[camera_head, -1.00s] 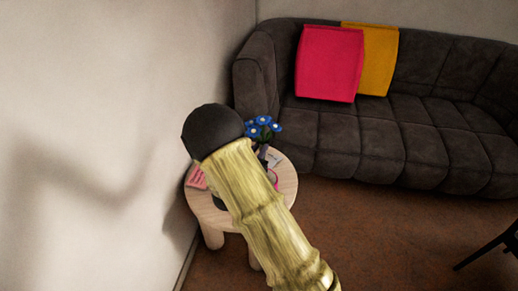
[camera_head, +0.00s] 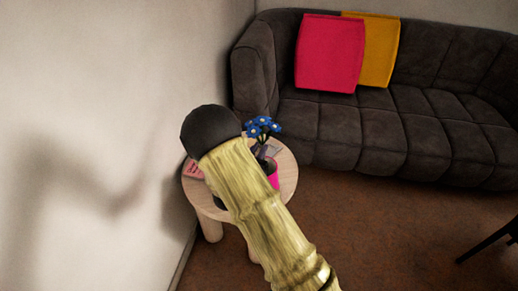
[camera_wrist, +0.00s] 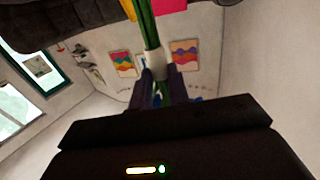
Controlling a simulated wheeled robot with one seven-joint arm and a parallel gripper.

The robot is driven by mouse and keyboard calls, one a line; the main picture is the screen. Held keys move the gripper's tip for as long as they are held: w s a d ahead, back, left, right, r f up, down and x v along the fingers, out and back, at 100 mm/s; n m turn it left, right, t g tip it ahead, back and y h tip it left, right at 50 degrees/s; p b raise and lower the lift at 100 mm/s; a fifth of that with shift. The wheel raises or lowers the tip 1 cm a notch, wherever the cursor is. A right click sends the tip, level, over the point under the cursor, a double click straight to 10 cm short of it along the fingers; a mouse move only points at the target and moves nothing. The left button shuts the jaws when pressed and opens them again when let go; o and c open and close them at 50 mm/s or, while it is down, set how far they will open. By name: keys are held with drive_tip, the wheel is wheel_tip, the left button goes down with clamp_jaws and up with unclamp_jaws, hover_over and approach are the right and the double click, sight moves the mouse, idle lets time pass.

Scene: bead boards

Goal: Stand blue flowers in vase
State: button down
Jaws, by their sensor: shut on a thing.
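The blue flowers (camera_head: 263,127) are upright above the round side table in the head view. Their green stems (camera_wrist: 147,27) with a pale band (camera_wrist: 155,63) run between the dark fingers of my gripper (camera_wrist: 161,84) in the wrist view. My gripper is shut on the stems. In the head view my arm covers most of the gripper. A bright pink vase (camera_head: 273,180) stands on the table just below the flowers, partly hidden by my arm. I cannot tell whether the stem ends are inside the vase or in front of its mouth.
The round wooden table (camera_head: 288,173) is small and also holds a pink item (camera_head: 193,170) at its left. A wall (camera_head: 90,100) is close on the left. A dark sofa (camera_head: 425,140) with red and yellow cushions is behind.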

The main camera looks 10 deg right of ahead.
drive_tip(key=shift+f+b, duration=1.2)
drive_tip(key=shift+f, duration=0.55)
drive_tip(key=c, duration=1.3)
unclamp_jaws()
drive_tip(key=shift+w, duration=0.1)
drive_tip(key=shift+o, duration=0.2)
drive_tip(key=shift+a, duration=0.1)
drive_tip(key=shift+s+a, duration=0.1)
drive_tip(key=shift+s, duration=0.15)
drive_tip(key=v, duration=1.7)
drive_tip(key=shift+p, duration=0.35)
